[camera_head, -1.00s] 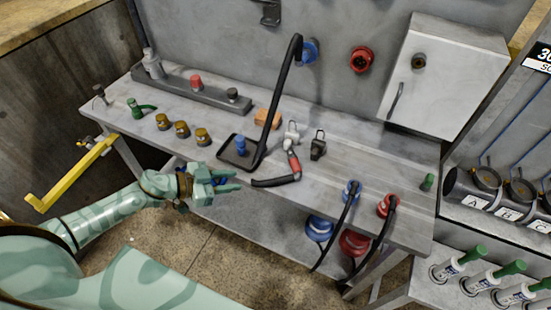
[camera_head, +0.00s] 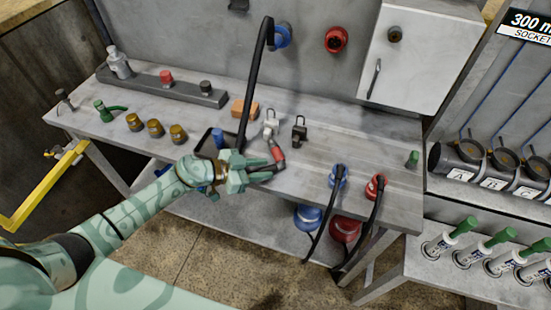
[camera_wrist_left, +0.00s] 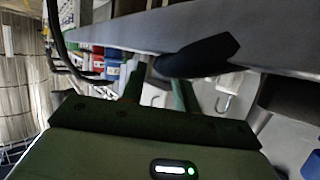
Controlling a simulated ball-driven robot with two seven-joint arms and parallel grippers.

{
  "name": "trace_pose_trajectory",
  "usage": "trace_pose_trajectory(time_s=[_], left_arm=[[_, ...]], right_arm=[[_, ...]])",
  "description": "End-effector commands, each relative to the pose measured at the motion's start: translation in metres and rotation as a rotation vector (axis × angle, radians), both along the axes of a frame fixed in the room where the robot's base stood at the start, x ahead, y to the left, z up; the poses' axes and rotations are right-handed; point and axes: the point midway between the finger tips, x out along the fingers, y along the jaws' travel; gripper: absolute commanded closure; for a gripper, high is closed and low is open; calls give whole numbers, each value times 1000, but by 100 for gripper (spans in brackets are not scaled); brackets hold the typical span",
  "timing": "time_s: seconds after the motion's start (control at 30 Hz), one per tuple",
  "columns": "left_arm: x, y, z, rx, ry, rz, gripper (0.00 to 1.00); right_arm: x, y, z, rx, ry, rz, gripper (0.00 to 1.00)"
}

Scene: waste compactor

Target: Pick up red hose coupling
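My left gripper (camera_head: 262,170) is at the bench's front edge, fingers apart, nothing visibly held. Just beyond its fingertips, a short piece with a red sleeve (camera_head: 278,154) lies on the bench; its black end is partly hidden by the gripper. In the left wrist view, a dark rounded end (camera_wrist_left: 200,55) shows beyond the two green fingers (camera_wrist_left: 160,92). A red coupling with a black hose (camera_head: 375,187) stands further right on the bench. A round red fitting (camera_head: 336,39) is on the back wall. I cannot tell which red piece is meant. My right gripper is not in view.
A tall black bent bar (camera_head: 256,80) rises behind my gripper. A blue coupling with a hose (camera_head: 338,176) stands left of the red one. Two latch-like pieces (camera_head: 299,130) and an orange block (camera_head: 245,108) sit behind. The bench middle (camera_head: 335,145) is mostly clear.

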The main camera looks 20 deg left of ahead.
Motion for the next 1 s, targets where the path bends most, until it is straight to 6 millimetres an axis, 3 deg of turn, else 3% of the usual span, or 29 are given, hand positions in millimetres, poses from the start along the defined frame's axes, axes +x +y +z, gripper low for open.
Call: trace_pose_trajectory(time_s=[0.13,0.37,0.5,0.83,1.0], left_arm=[[11,-13,-9,0,0,1,69],[12,-14,-8,1,0,1,69],[12,-14,-8,0,1,1,100],[12,-14,-6,-1,-1,1,100],[13,-14,10,0,-3,0,100]], right_arm=[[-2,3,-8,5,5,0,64],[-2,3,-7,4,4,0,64],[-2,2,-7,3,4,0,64],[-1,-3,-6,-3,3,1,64],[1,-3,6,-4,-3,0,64]])
